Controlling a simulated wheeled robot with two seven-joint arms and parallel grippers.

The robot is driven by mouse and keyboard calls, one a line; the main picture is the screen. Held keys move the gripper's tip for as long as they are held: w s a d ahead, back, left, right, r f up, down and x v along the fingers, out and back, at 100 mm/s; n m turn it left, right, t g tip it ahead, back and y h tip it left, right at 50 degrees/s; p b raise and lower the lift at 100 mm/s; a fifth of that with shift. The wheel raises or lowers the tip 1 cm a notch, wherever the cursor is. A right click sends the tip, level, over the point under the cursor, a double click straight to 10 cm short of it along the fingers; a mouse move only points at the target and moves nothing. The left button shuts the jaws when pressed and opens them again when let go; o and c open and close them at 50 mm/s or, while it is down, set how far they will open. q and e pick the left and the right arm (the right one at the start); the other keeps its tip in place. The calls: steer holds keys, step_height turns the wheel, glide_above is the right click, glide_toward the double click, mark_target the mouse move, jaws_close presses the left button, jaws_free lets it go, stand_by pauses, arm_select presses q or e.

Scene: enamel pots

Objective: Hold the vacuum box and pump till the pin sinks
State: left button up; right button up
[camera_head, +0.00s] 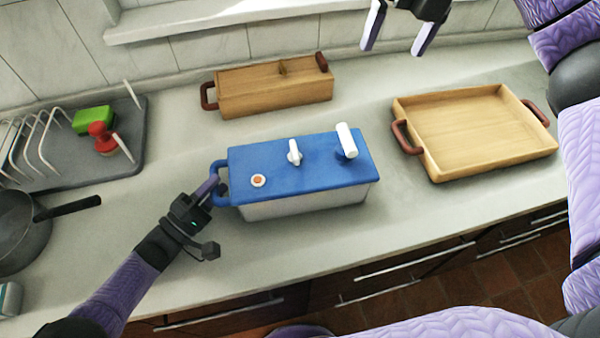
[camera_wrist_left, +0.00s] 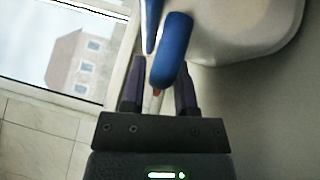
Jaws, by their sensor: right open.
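The vacuum box (camera_head: 305,198) has a pale body and a blue lid (camera_head: 265,158), and stands upright on the counter. A white ring with an orange centre (camera_head: 258,180), seemingly the pin, is on the lid; its height is too small to judge. A small white knob (camera_head: 294,152) and a thicker white pump handle (camera_head: 346,141) stand on the lid. My left gripper (camera_head: 213,186) is at the blue side handle (camera_head: 221,168). In the left wrist view its fingers (camera_wrist_left: 160,88) lie around the handle (camera_wrist_left: 172,48), partly hidden. My right gripper (camera_head: 400,28) is open and empty, above and behind the box.
A closed wooden box (camera_head: 275,95) stands behind, and an open wooden tray (camera_head: 475,135) is at the right. At the left are a dish rack (camera_head: 40,150), a green sponge (camera_head: 93,120), a red-topped brush (camera_head: 102,137) and a pan (camera_head: 20,232). Counter in front is clear.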

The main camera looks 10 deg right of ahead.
arm_select(q)
steer(key=o, duration=0.3)
steer(key=shift+o, duration=0.2)
steer(key=v, duration=0.7)
steer(key=shift+a, duration=0.1)
steer(key=shift+a+r+p, duration=0.1)
steer(key=shift+r+p, duration=0.2)
step_height(320, 180, up, 5)
steer(key=p, duration=0.4)
steer(key=shift+r+p, duration=0.1)
steer(key=shift+p, duration=0.3)
steer(key=shift+s, duration=0.1)
